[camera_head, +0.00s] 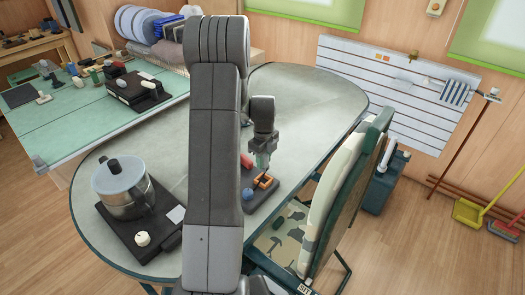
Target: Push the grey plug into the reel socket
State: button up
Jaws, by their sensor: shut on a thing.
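My gripper (262,160) points down over a dark base (264,194) on the grey table. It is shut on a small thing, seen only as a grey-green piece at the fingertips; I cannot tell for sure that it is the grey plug. Just below it, an orange open-topped piece (267,181) stands on the dark base. A blue knob (248,194) is on the same base, to the left. I cannot make out which part is the reel socket, nor whether the held piece touches the orange part. My arm hides the base's left side.
A pot (121,188) stands on a dark cooker at the table's left. A camouflage-covered chair (322,215) stands close at the right table edge. A green bench (75,115) with small items is at the left. The far part of the tabletop (310,90) is clear.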

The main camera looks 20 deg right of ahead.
aim_at(264, 168)
jog(key=shift+s, duration=0.15)
jog(key=shift+f+b, duration=1.5)
jog(key=shift+f, duration=0.2)
jog(key=shift+f, duration=0.15)
jog(key=shift+f+b, duration=0.3)
jog(key=shift+b, duration=0.05)
jog(key=shift+f+b, duration=0.95)
jog(key=shift+f, duration=0.35)
dwell(1.0)
jog(key=o, duration=1.2)
